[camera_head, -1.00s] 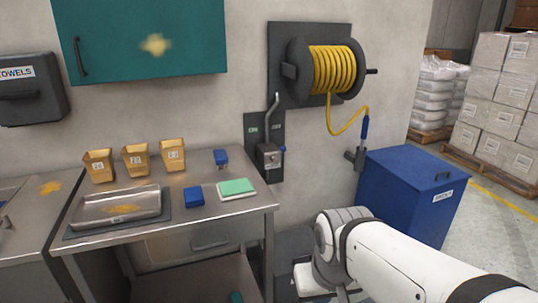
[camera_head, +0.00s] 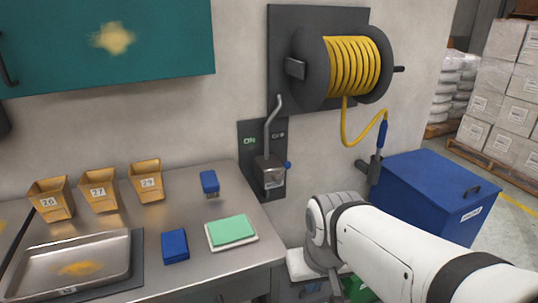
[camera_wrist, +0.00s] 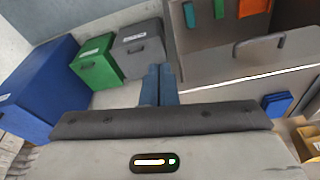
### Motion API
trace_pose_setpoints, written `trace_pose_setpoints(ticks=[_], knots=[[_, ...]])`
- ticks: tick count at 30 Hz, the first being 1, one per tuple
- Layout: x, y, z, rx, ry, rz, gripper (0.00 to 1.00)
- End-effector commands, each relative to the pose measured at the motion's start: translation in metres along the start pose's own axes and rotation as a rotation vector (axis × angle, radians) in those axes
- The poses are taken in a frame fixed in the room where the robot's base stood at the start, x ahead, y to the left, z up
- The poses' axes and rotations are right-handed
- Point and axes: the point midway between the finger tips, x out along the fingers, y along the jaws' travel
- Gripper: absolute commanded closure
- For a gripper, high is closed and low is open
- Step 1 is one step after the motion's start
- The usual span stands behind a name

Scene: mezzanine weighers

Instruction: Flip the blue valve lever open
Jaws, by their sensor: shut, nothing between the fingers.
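The valve (camera_head: 268,172) is a metal block on a dark wall plate marked ON and OFF, with a grey pipe rising from it. Its blue lever end (camera_head: 287,165) sticks out at the right side of the block; how far it is turned is hard to tell. I cannot make out the valve in the wrist view. My gripper (camera_wrist: 159,76) is shut, its two blue-grey fingers together with nothing between them. In the head view my white arm is below and right of the valve, clear of it, and the fingers are not clearly visible.
A steel table (camera_head: 195,262) stands left of the valve with scoops, a tray (camera_head: 70,262), blue blocks and a green pad (camera_head: 231,230). A yellow hose reel (camera_head: 350,65) hangs above. A blue bin (camera_head: 425,195) stands right; green (camera_wrist: 95,63) and grey (camera_wrist: 137,48) bins show in the wrist view.

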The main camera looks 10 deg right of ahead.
Motion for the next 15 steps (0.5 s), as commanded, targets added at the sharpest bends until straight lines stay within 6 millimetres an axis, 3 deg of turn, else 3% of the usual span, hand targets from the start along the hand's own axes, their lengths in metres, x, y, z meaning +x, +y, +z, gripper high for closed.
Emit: trace_pose_setpoints(ticks=[15], knots=[[0.0058, -0.0065, -0.0026, 0.042, -0.039, -0.044, 1.0]])
